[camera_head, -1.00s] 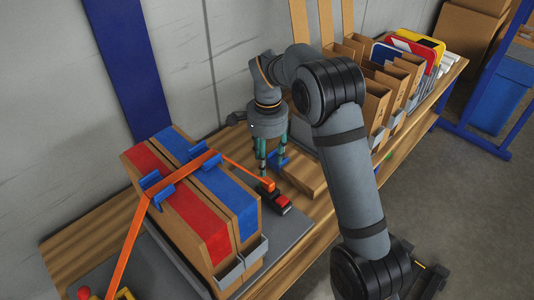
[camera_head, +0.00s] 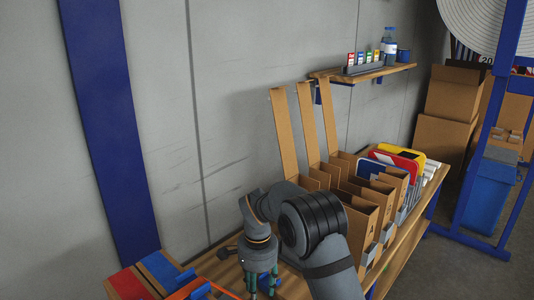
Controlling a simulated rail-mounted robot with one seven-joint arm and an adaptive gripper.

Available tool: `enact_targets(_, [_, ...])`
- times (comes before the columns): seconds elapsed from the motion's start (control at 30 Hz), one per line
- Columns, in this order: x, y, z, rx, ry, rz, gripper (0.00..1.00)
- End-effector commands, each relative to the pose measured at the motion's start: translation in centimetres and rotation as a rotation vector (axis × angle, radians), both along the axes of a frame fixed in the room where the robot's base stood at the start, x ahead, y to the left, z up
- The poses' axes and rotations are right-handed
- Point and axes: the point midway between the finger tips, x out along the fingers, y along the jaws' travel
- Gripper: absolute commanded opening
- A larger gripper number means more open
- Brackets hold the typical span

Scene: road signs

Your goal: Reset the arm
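My gripper (camera_head: 262,286) hangs pointing down at the bottom of the picture, above the wooden bench. Its two teal fingers stand apart, and I see nothing held between them. The fingertips are close to the lower picture edge. A small blue piece (camera_head: 266,281) shows behind the fingers. My arm bends over from the lower right and hides part of the bench.
Cardboard bins (camera_head: 355,205) and colored signs (camera_head: 400,158) stand on the bench to the right. A box with red and blue stripes (camera_head: 140,278) is at lower left. A wall shelf (camera_head: 362,72) holds small items. A blue bin (camera_head: 488,195) stands right.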

Motion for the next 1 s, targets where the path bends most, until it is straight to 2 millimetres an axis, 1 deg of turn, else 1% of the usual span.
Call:
enact_targets(0.03, [-0.1, -0.1, -1.2, -0.003, 0.006, 0.0, 0.46])
enact_targets(0.2, [0.0, 0.0, -4.3, -0.002, 0.003, 0.001, 0.46])
enact_targets(0.3, [0.0, 0.0, -5.7, -0.001, 0.003, -0.001, 0.46])
enact_targets(0.4, [0.0, 0.0, -6.6, -0.001, 0.001, 0.0, 0.46])
enact_targets(0.43, [0.0, 0.0, -6.7, 0.0, 0.0, 0.001, 0.46])
enact_targets(0.5, [0.1, 0.1, -5.9, 0.001, -0.002, 0.0, 0.46])
enact_targets(0.57, [0.1, 0.1, -5.9, 0.0, -0.001, 0.0, 0.46])
enact_targets(0.87, [0.1, 0.0, -5.9, 0.001, -0.001, 0.0, 0.46])
enact_targets(1.0, [0.1, 0.1, -6.3, 0.001, -0.001, 0.0, 0.46])
